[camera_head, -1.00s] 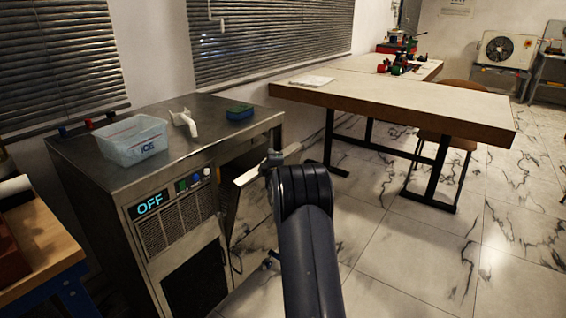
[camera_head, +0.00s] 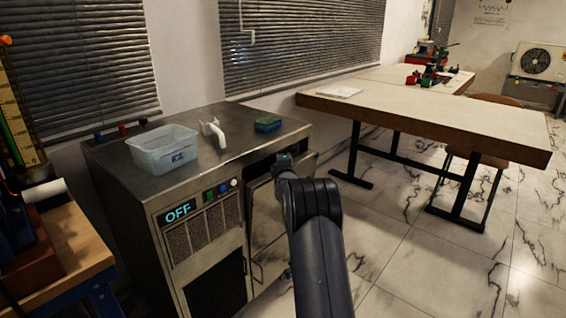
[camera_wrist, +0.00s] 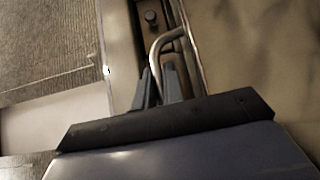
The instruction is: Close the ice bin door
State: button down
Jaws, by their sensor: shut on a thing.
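The steel ice machine (camera_head: 208,240) stands at left centre in the head view, with a lit OFF display. Its ice bin door (camera_head: 263,212) is the grey panel at the front right, ajar, with a dark gap showing above it. My arm covers the door's right part and hides my fingers in the head view. In the wrist view, my gripper (camera_wrist: 160,84) has its two fingers closed around the lower part of a bent metal door handle (camera_wrist: 159,44). The door's face beside the handle is partly in view there.
A clear ICE tub (camera_head: 163,150), a white scoop (camera_head: 214,133) and a green-blue sponge (camera_head: 268,123) lie on the machine's top. A long table (camera_head: 430,118) stands at right with a chair. The tiled floor at front right is clear.

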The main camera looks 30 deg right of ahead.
jog(key=c, duration=1.5)
grip_release()
jog(key=shift+d, duration=0.1)
jog(key=shift+s, duration=0.15)
